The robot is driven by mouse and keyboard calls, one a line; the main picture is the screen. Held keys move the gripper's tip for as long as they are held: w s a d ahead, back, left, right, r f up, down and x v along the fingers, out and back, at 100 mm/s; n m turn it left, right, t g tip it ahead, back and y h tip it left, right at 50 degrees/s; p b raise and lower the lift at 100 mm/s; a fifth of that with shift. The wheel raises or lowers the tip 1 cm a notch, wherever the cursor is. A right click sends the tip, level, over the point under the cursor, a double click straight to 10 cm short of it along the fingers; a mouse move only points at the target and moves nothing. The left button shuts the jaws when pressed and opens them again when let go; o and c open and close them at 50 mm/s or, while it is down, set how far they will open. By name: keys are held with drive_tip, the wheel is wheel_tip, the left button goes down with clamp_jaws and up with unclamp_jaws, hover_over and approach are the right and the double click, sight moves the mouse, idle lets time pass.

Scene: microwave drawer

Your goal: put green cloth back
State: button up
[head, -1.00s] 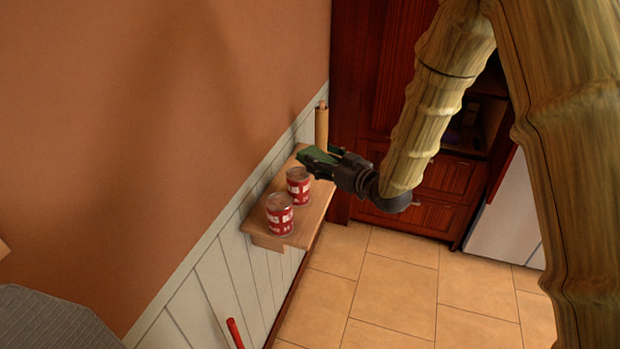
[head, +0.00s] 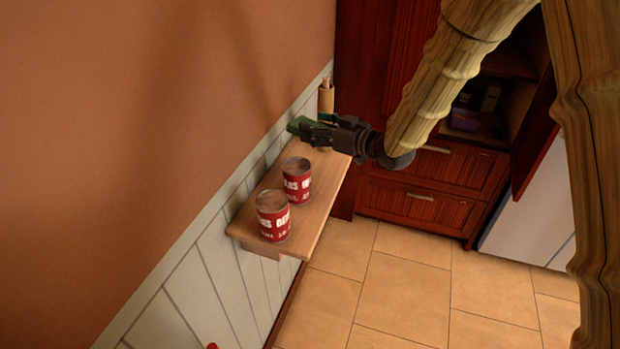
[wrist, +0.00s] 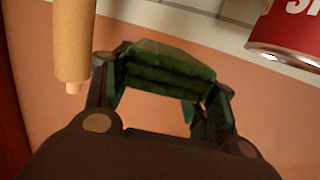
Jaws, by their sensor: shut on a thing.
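The folded green cloth (head: 299,124) is between the fingers of my gripper (head: 311,130), near the wall and above the far part of the wooden shelf (head: 317,222). In the wrist view the green cloth (wrist: 165,68) spans the fingertips of my gripper (wrist: 165,85), which is shut on it. In the head view I cannot tell whether the cloth touches the shelf.
Two red cans, a near one (head: 273,216) and a far one (head: 297,181), stand on the shelf. A rolling-pin-like wooden cylinder (head: 326,99) stands at the shelf's far end, close to my gripper. Dark red cabinets (head: 425,206) stand behind. The tiled floor (head: 400,300) is clear.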

sight(317, 176)
wheel_tip(317, 176, down, 3)
drive_tip(key=shift+w+r+b, duration=0.15)
drive_tip(key=shift+r+b, duration=0.05)
drive_tip(key=shift+b, duration=0.3)
drive_tip(key=shift+d+f+p, duration=0.1)
drive_tip(key=shift+f+p, duration=0.85)
drive_tip(key=shift+f, duration=4.2)
drive_tip(key=shift+f, duration=0.2)
drive_tip(key=o, duration=0.6)
drive_tip(key=shift+r, duration=0.1)
drive_tip(key=shift+r, duration=0.15)
drive_tip(key=b+v, duration=0.2)
drive_tip(key=v, duration=1)
